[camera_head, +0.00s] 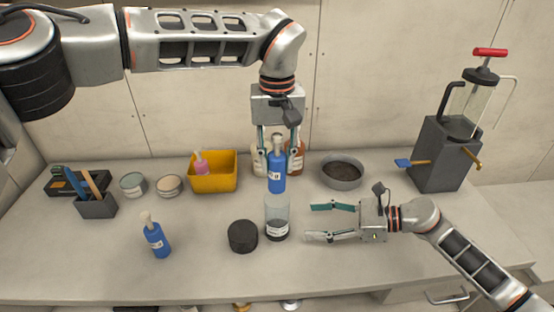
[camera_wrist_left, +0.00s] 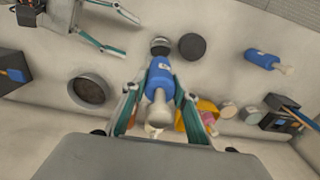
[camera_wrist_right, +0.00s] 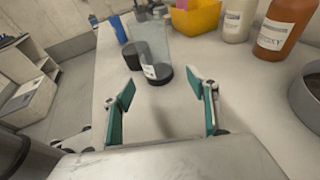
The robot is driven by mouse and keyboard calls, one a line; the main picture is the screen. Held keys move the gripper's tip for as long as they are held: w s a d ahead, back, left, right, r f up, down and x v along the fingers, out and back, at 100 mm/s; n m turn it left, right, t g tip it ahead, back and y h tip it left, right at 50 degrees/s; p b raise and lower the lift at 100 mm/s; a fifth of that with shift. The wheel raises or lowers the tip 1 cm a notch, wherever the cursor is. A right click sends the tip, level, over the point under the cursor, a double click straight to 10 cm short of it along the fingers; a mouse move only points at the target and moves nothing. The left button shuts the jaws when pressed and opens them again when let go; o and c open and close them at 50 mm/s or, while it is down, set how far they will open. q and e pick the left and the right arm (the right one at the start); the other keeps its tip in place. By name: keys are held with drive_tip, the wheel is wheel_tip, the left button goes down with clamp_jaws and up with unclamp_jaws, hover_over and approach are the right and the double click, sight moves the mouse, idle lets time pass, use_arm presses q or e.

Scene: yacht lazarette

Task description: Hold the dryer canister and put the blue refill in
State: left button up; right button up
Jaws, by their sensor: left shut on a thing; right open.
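The blue refill (camera_head: 277,183) is a blue bottle with a grey top. The canister is clear with a dark base and a white label, and stands upright on the bench. The left wrist view also shows the refill (camera_wrist_left: 158,82) between the fingers. My right gripper (camera_head: 332,222) is open and empty, right of the canister, its fingers pointing at it without touching.
A black round cap (camera_head: 242,236) stands left of the canister. A second blue bottle (camera_head: 157,240) stands further left. A yellow bin (camera_head: 214,184), bottles and a grey bowl (camera_head: 343,182) line the back. A pump device (camera_head: 447,150) stands at right. The front middle is clear.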

sight(281, 224)
drive_tip(key=shift+s+a+f, duration=0.25)
drive_tip(key=shift+a+f, duration=0.05)
drive_tip(key=shift+f, duration=0.15)
drive_tip(key=shift+x, duration=4.8)
drive_tip(key=shift+c, duration=0.4)
drive_tip(key=c, duration=0.8)
